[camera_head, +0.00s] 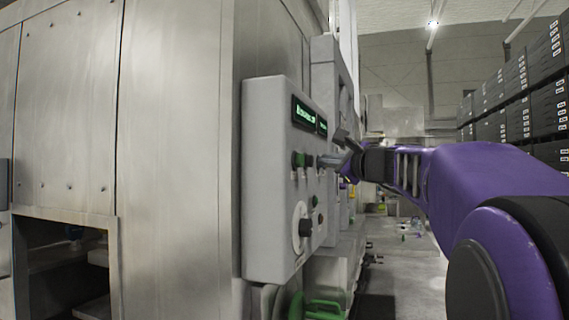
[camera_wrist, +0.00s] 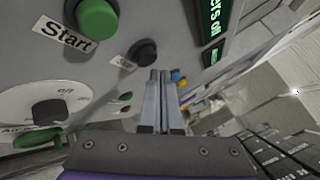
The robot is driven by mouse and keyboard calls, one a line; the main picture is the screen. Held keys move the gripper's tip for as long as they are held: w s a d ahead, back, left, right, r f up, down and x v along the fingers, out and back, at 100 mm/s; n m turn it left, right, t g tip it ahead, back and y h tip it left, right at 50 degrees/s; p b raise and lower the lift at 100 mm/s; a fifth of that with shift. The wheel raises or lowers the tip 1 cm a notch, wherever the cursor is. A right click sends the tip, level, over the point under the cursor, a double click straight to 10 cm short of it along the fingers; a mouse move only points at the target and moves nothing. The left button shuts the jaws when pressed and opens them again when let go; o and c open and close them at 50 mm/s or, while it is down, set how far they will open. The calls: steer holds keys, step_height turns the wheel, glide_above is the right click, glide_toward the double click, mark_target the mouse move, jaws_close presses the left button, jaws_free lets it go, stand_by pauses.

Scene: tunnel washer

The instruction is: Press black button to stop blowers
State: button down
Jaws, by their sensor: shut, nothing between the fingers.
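The grey control panel (camera_head: 270,150) stands out from the machine's side in the head view. In the wrist view, the round black button (camera_wrist: 143,52) sits on the panel beside a small label, right of a larger green button (camera_wrist: 97,16) labelled "Start". The green button also shows in the head view (camera_head: 298,159). My gripper (camera_head: 323,161) is shut and empty, its tips close to the panel face at the height of the green button. In the wrist view, my fingertips (camera_wrist: 160,73) appear just below and right of the black button; contact cannot be told.
A dial knob (camera_head: 304,227) and small buttons sit lower on the panel. A lit green display (camera_head: 304,114) is above. Steel machine walls (camera_head: 170,130) fill the left.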

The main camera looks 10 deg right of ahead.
steer(key=shift+s+d+b, duration=0.15)
steer(key=shift+s+d, duration=0.6)
steer(key=shift+d, duration=0.3)
steer(key=shift+s+d+b, duration=0.15)
steer(key=shift+s+d, duration=0.55)
steer(key=shift+d, duration=0.35)
